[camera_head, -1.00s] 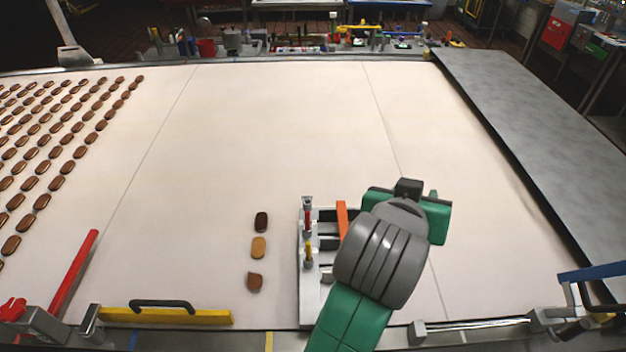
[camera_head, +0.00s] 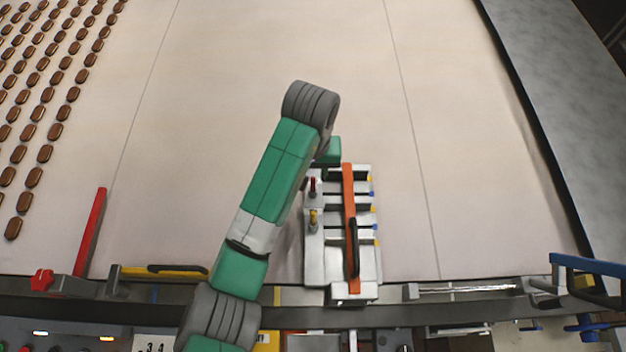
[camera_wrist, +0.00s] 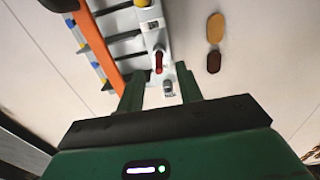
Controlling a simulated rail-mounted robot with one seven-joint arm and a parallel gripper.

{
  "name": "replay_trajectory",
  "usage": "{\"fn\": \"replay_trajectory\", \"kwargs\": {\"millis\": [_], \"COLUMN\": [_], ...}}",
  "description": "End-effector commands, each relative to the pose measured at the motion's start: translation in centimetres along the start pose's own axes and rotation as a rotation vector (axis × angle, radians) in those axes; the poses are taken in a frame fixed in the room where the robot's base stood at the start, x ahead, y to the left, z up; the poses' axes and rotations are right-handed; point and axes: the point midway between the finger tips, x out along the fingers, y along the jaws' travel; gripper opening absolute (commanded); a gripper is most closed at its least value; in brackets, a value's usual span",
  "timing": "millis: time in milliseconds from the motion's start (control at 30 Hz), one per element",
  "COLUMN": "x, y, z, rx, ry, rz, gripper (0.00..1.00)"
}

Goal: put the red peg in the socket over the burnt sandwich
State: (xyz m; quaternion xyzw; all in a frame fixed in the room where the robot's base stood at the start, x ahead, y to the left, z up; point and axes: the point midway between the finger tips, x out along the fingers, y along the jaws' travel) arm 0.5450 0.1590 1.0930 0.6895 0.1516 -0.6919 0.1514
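The red peg (camera_head: 313,186) stands in the left strip of a grey rack (camera_head: 314,255), with the yellow peg (camera_head: 313,219) nearer the front. In the wrist view my gripper (camera_wrist: 160,70) is open. The red peg (camera_wrist: 158,62) shows just past and between its fingertips, apart from them as far as I can tell. A grey post (camera_wrist: 168,88) shows between the fingers. The dark, burnt-looking sandwich (camera_wrist: 213,62) lies beside the rack, with a golden one (camera_wrist: 215,28) next to it. My arm hides both sandwiches in the head view.
An orange bar with a black handle (camera_head: 350,205) lies across the rack's slots. Rows of brown sandwiches (camera_head: 45,153) lie at the left. A red bar (camera_head: 90,230) and a yellow bar (camera_head: 165,273) lie near the front edge. The pale surface behind the rack is clear.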

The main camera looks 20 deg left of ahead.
Motion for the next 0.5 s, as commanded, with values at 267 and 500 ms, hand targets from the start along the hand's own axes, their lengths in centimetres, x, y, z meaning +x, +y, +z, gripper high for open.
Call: {"fn": "replay_trajectory", "kwargs": {"millis": [267,500], "x": [3.4,5.3], "y": [0.2,0.3], "z": [-0.8,-0.8], "rx": [-0.001,0.000], "ry": [0.000,0.002], "rz": [-0.002,0.000], "gripper": [0.36,0.36]}}
